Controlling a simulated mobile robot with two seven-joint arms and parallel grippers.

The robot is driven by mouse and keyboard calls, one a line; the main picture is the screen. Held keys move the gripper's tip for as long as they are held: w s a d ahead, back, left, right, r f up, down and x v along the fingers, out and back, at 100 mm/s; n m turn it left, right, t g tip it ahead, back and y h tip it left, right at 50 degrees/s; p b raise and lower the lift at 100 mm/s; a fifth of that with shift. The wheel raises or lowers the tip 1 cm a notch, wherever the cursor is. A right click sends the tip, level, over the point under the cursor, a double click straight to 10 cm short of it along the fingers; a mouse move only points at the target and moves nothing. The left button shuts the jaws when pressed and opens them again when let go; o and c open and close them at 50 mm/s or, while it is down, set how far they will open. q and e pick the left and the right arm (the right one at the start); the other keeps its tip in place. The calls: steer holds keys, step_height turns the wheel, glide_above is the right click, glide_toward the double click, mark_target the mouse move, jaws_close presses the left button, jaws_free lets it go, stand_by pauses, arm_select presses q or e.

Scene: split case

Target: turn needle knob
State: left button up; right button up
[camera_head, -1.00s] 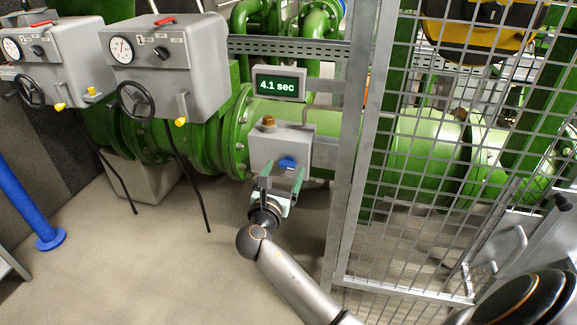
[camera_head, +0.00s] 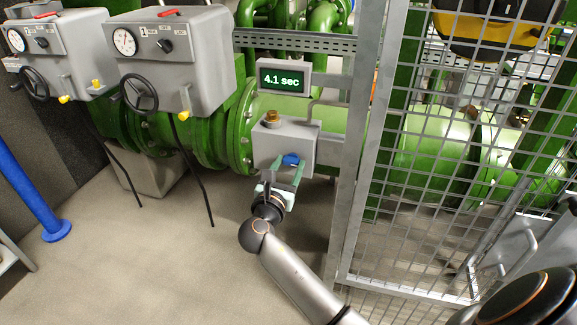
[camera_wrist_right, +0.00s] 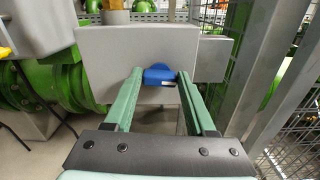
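The blue needle knob (camera_head: 291,160) sits on the front of a grey box (camera_head: 266,144) that has a brass fitting on top. In the right wrist view the knob (camera_wrist_right: 160,75) is ahead, between the two fingertips. My right gripper (camera_head: 289,164) is open, with its green fingers pointing at the box front, one on each side of the knob. In the wrist view (camera_wrist_right: 160,78) narrow gaps seem to remain beside the knob; contact cannot be told. A display (camera_head: 284,79) above the box reads "4.1 sec". My left gripper is not in view.
A metal mesh fence (camera_head: 440,190) with a post (camera_head: 366,140) stands close to the right of the box. Two grey gauge boxes with black handwheels (camera_head: 139,95) stand to the left. Green pipes run behind. The floor (camera_head: 150,260) in front is clear.

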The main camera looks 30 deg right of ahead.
jaws_close()
steer(key=shift+m, duration=1.1)
steer(key=shift+s+m, duration=0.1)
steer(key=shift+m, duration=1.3)
steer(key=o, duration=0.5)
jaws_free()
